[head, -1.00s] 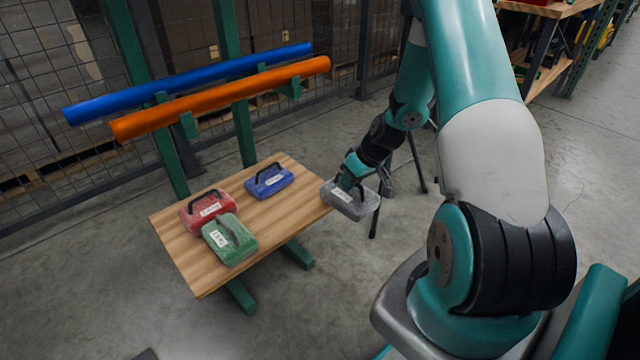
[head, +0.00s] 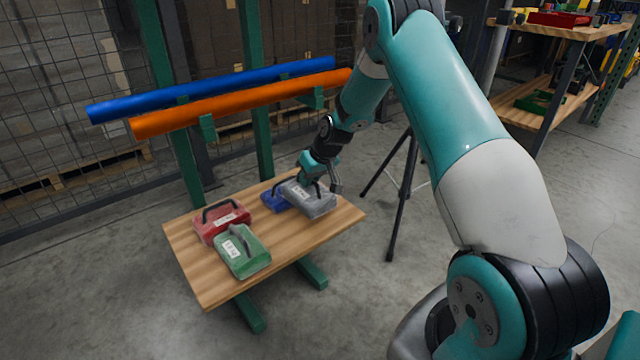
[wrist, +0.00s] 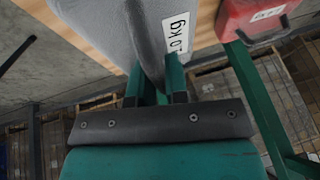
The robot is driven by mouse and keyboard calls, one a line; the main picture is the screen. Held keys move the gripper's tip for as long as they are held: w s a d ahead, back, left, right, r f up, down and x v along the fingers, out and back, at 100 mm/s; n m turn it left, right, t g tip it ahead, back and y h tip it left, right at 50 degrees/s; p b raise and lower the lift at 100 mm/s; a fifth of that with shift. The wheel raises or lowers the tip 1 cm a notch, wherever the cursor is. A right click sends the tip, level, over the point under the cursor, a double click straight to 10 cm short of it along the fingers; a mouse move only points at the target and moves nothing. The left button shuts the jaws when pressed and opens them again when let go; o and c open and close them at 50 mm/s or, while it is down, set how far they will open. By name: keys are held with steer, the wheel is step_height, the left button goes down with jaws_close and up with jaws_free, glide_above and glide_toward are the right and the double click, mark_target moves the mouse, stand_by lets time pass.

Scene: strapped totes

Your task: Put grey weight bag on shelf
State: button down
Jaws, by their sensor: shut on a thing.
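The grey weight bag (head: 317,205) with a white label is over the right back part of the wooden shelf (head: 305,240). My gripper (head: 312,182) is shut on its handle from above and behind. In the head view I cannot tell whether the bag touches the board. The bag partly hides the blue bag (head: 270,202) behind it to the left. In the wrist view the grey bag (wrist: 120,30) fills the top middle, and my gripper's fingers (wrist: 158,88) close on it.
A red bag (head: 210,232) and a green bag (head: 255,262) stand on the shelf's left part. Blue (head: 220,88) and orange (head: 240,104) bars run behind the shelf. A black tripod (head: 401,195) stands to its right. The shelf's front right is clear.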

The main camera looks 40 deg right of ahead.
mark_target(310, 197)
steer(key=shift+f+b, duration=1.4)
steer(key=shift+f, duration=1.95)
steer(key=shift+d, duration=0.1)
steer(key=c, duration=1.1)
jaws_free()
steer(key=shift+s, duration=0.15)
steer(key=shift+r, duration=0.1)
